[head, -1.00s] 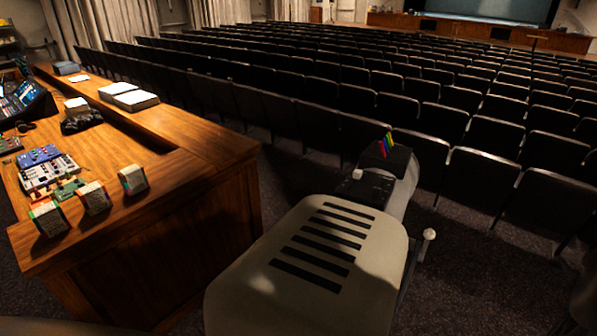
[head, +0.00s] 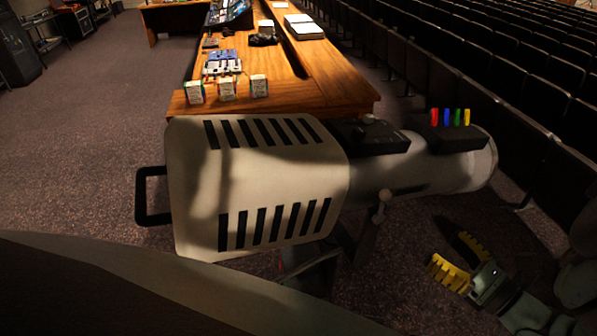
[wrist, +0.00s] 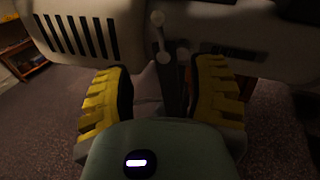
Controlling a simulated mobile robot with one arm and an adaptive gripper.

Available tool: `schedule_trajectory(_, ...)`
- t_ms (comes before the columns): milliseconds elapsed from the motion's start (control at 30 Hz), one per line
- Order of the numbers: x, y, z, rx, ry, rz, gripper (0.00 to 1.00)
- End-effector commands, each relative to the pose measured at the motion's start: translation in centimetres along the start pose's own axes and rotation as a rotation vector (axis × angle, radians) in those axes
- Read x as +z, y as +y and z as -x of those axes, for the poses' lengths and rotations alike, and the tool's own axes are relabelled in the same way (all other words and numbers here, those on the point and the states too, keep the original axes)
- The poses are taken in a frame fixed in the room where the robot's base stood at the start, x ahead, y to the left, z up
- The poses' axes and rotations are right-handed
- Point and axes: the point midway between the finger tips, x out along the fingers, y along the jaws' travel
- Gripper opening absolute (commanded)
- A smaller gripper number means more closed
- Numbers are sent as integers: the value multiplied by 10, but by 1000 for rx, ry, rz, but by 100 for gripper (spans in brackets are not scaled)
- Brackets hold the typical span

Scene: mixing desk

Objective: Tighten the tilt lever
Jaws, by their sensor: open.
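The tilt lever (head: 382,203) is a small pale rod with a round knob on the side of a large cream spotlight housing (head: 250,180), by its dark mounting bracket. In the wrist view the lever (wrist: 160,36) stands nearly upright, knob up, beyond and between my fingertips. My gripper (head: 452,254) has yellow ribbed fingers and is open and empty. In the head view it is below and right of the lever, with a gap between them. The wrist view shows my gripper (wrist: 162,72) with its fingers spread either side of the bracket area. Whether they touch anything is unclear.
A wooden desk (head: 330,95) with mixing gear and small boxes stands behind the spotlight. Rows of dark seats (head: 480,85) fill the right. A black handle (head: 143,196) juts from the spotlight's left end. Carpeted floor (head: 110,130) is open at left.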

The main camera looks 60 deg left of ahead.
Motion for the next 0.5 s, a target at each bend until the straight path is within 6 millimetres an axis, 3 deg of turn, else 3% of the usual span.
schedule_trajectory(167, 2, 2, -19, 5, 0, -4, 56)
schedule_trajectory(500, -1, 3, -88, 10, 2, -1, 56)
